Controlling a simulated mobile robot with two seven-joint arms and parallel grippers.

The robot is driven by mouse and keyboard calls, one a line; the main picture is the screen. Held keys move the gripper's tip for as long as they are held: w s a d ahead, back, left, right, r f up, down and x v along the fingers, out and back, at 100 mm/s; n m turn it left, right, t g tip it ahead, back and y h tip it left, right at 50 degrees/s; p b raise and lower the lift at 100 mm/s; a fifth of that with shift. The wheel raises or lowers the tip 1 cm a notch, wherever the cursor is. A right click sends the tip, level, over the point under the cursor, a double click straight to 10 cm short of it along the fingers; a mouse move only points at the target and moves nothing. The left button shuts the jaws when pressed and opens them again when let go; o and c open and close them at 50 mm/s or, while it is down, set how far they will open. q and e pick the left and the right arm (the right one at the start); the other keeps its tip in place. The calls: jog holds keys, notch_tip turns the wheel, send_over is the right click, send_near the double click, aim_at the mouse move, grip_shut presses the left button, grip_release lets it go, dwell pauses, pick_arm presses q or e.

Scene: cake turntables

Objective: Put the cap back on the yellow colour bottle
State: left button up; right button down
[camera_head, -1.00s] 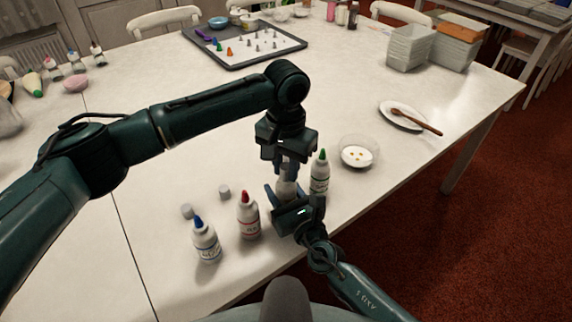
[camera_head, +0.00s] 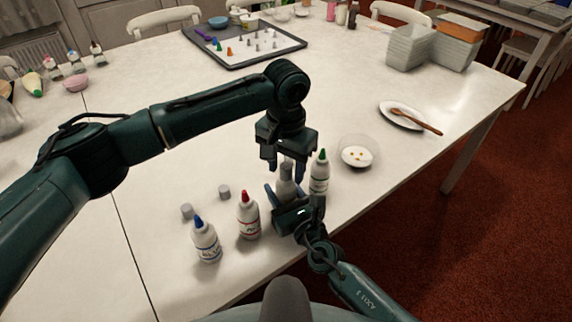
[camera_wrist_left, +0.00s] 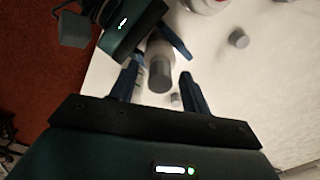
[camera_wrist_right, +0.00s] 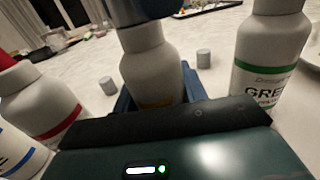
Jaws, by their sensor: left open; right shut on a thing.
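The yellow colour bottle (camera_head: 285,188) stands upright between the fingers of my right gripper (camera_head: 293,197), which is shut on it. A bit of its yellow label shows in the right wrist view (camera_wrist_right: 157,103). A grey cap (camera_head: 286,169) sits on top of the bottle, and it also shows end-on in the left wrist view (camera_wrist_left: 160,77). Whether it is fully seated I cannot tell. My left gripper (camera_head: 284,160) is open, pointing down just above the cap, with a finger on either side in the left wrist view. In the right wrist view the bottle's top is hidden by my left gripper.
The green bottle (camera_head: 320,172) stands close right of the held bottle. The red bottle (camera_head: 248,215) and blue bottle (camera_head: 206,240) stand to the left. Two loose grey caps (camera_head: 187,211) (camera_head: 224,192) lie behind them. A glass bowl (camera_head: 357,154) is at right.

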pick_arm(q)
notch_tip(320, 180, up, 12)
dwell(0.6)
pick_arm(e)
jog(key=c, duration=0.7)
grip_release()
pick_arm(q)
jog(key=shift+f, duration=0.2)
pick_arm(e)
jog(key=v, duration=1.3)
jog(key=shift+s+d, duration=0.1)
